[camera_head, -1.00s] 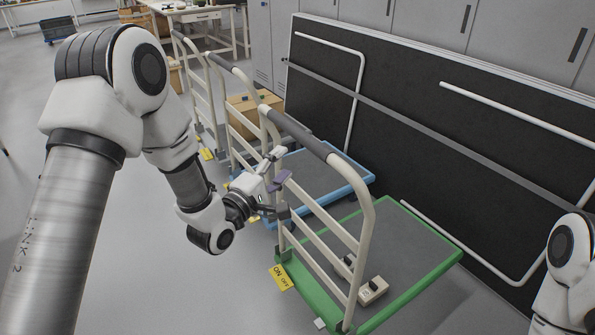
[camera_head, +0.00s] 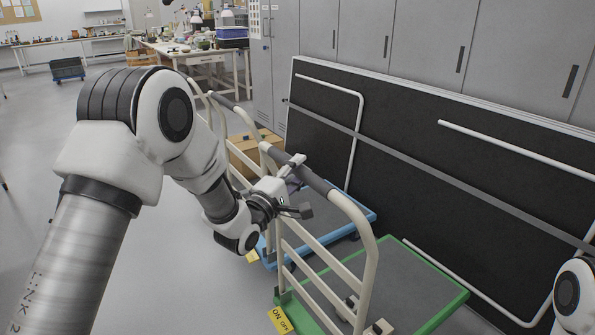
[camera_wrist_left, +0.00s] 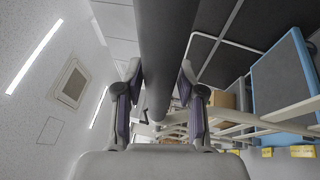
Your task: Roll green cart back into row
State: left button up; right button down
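The green cart (camera_head: 433,316) stands at the lower right, with a grey deck and a cream tubular push frame. Its dark handle grip (camera_head: 318,183) runs along the frame's top. My left gripper (camera_head: 296,187) is at this grip, one finger above it and one below. In the left wrist view the dark bar (camera_wrist_left: 165,45) passes between the fingers of the same gripper (camera_wrist_left: 160,80), which look spread with small gaps beside the bar. The blue cart (camera_head: 326,237) stands just behind the green one. My right gripper is out of view.
More cream cart frames (camera_head: 212,110) line up behind the blue cart. A cardboard box (camera_head: 250,150) sits among them. A black panel (camera_head: 430,190) leans against grey lockers (camera_head: 410,45) on the right.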

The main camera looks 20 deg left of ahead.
pick_arm(q)
grip_shut()
jog(key=shift+w+d+r, duration=0.1)
jog(key=shift+w+d, duration=0.1)
jog(key=shift+w, duration=0.05)
jog(key=w+d, duration=0.3)
jog(key=w, duration=0.1)
jog(key=shift+w+d+r+p, duration=0.1)
jog(key=shift+w+d+p, duration=0.25)
jog(key=shift+p, duration=0.05)
jog(key=shift+o, duration=1.9)
grip_release()
jog(key=o, duration=0.3)
jog(key=shift+w+d, duration=0.1)
jog(key=shift+w, duration=0.05)
jog(key=v, duration=1.2)
